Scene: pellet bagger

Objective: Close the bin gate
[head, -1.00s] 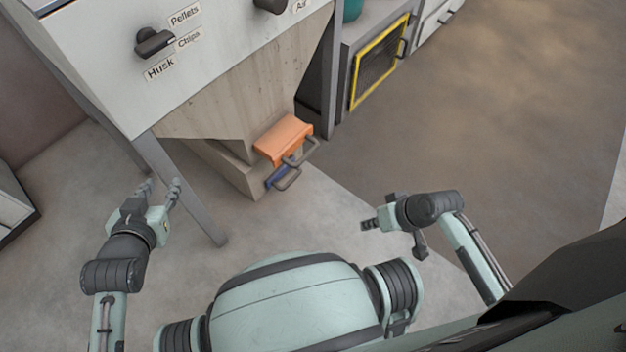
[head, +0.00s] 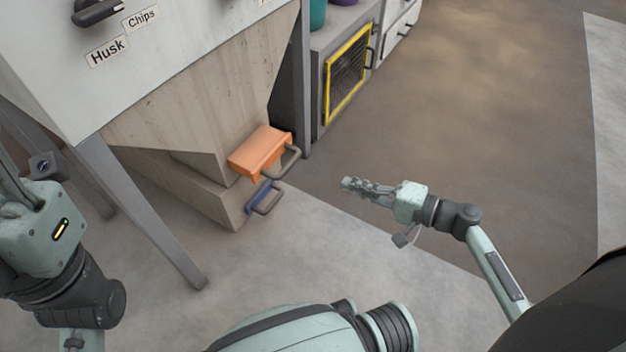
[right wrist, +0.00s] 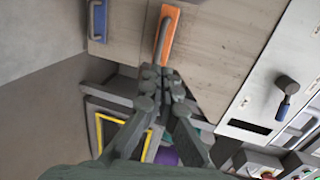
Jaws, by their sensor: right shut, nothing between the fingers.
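An orange gate plate (head: 259,148) sticks out from the lower front of the wooden hopper (head: 205,110). A grey handle (head: 286,163) is on its outer edge. A smaller blue plate (head: 258,199) with its own grey handle sits just below it. In the right wrist view the orange plate (right wrist: 171,22) is straight beyond the fingertips, and the blue plate (right wrist: 99,20) is to its left. My right gripper (head: 347,184) is shut and empty, to the right of both handles and apart from them; its fingers (right wrist: 157,72) point toward the orange plate. My left gripper (head: 14,165) is partly cut off at the left edge.
Grey metal legs (head: 150,220) hold up the white panel (head: 70,70) with its Husk and Chips labels. A yellow-framed cabinet door (head: 348,73) stands behind. The floor around my right gripper is clear.

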